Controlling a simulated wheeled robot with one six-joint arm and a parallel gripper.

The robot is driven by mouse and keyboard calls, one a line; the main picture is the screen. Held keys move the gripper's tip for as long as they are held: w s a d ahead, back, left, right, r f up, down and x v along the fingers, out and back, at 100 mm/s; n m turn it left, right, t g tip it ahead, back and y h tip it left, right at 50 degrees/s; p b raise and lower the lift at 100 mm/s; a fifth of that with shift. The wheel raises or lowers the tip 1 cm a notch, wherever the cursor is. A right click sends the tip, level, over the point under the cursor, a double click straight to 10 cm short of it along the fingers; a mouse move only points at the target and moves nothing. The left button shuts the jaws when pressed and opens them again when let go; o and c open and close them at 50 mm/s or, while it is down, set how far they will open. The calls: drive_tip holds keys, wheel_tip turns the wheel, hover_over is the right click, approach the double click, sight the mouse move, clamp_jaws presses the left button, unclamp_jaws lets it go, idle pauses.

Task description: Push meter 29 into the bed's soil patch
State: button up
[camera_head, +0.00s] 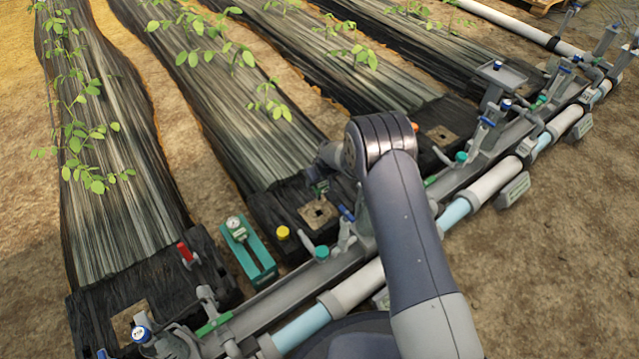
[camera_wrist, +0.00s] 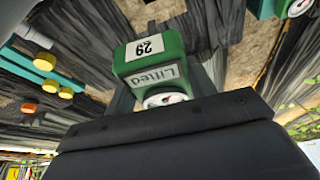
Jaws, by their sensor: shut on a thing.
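Meter 29 (camera_wrist: 172,48) is a green box with a white "29" label, a grey plate reading "Lifted" and a white dial. My gripper (camera_wrist: 165,85) is shut on it. In the head view my gripper (camera_head: 319,188) is above the near end of a black-covered bed, beside a tan soil patch (camera_head: 318,213) in a square opening. The meter is mostly hidden there by my wrist. Its lower end is hidden in both views, so I cannot tell whether it touches the soil.
A teal rack (camera_head: 258,258) with another dial meter (camera_head: 237,229) stands left of the patch. A yellow cap (camera_head: 283,232) is between them. A grey-and-blue pipe line (camera_head: 360,287) with valves runs along the bed ends. Leafy plants (camera_head: 271,104) grow farther along the beds.

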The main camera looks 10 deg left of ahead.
sight(320, 198)
drive_tip(key=shift+f+b, duration=1.55)
drive_tip(key=shift+f, duration=2.25)
wheel_tip(320, 198, down, 3)
drive_tip(key=b, duration=0.2)
drive_tip(key=shift+b, duration=0.35)
drive_tip(key=shift+f+b, duration=0.3)
drive_tip(key=shift+f, duration=0.5)
drive_tip(key=shift+f, duration=0.2)
drive_tip(key=shift+f, duration=0.9)
drive_tip(key=shift+f, duration=0.1)
drive_tip(key=shift+f, duration=0.65)
drive_tip(key=o, duration=1.1)
drive_tip(key=shift+s, duration=0.1)
